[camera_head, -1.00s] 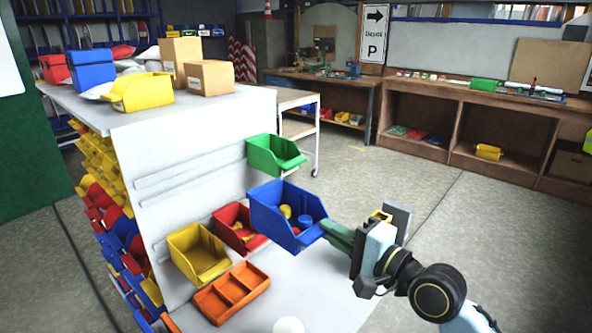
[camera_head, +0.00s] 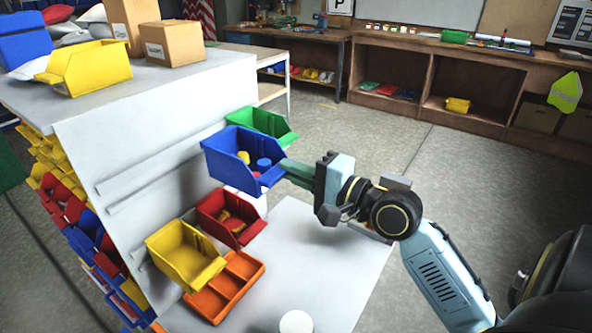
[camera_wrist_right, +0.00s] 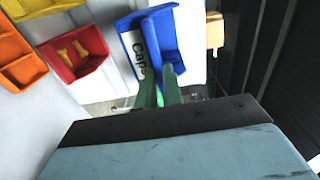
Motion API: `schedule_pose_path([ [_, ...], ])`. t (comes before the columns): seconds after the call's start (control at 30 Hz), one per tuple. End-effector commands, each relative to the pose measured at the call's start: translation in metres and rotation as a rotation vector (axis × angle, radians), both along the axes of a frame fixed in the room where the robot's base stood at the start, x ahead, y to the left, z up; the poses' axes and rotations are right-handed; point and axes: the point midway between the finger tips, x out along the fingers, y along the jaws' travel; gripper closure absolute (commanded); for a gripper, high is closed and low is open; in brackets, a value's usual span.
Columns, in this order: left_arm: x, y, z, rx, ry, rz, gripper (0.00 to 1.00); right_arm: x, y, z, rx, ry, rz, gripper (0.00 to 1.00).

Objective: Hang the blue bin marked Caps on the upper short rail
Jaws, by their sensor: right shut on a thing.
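The blue bin (camera_head: 238,172) is held in the air in front of the white panel, its open top showing yellow and blue pieces inside. My right gripper (camera_head: 290,172) is shut on its right side. In the right wrist view the blue bin (camera_wrist_right: 165,42) shows a white label reading Caps (camera_wrist_right: 140,55), and the green fingers (camera_wrist_right: 158,92) meet its edge. Pale horizontal rails (camera_head: 160,163) run along the panel, left of the bin. The bin hides part of the panel behind it, and I cannot tell whether it touches a rail. My left gripper is out of view.
A green bin (camera_head: 268,122) is just behind and right of the blue bin. A red bin (camera_head: 238,228) and a yellow bin (camera_head: 180,245) are below it. An orange divided tray (camera_head: 240,268) lies on the grey surface. Cardboard boxes (camera_head: 172,43) stand on top.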

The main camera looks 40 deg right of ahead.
Motion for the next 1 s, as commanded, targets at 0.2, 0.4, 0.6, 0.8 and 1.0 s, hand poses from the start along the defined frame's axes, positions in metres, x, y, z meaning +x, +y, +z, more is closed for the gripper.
schedule_pose_path([
  [0.2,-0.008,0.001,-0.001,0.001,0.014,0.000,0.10,0.019,0.007,0.001,0.000,-0.004,0.000,1.00],
  [0.4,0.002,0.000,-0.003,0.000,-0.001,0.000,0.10,0.037,0.013,0.001,0.002,-0.005,0.000,1.00],
  [0.6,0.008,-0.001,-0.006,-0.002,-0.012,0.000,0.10,0.054,0.019,0.000,0.001,-0.003,0.001,1.00],
  [0.8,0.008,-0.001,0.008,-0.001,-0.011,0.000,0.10,0.069,0.024,0.002,0.001,-0.002,0.000,1.00],
  [1.0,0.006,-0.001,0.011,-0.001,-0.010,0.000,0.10,0.078,0.027,0.001,0.000,-0.002,0.000,1.00],
])
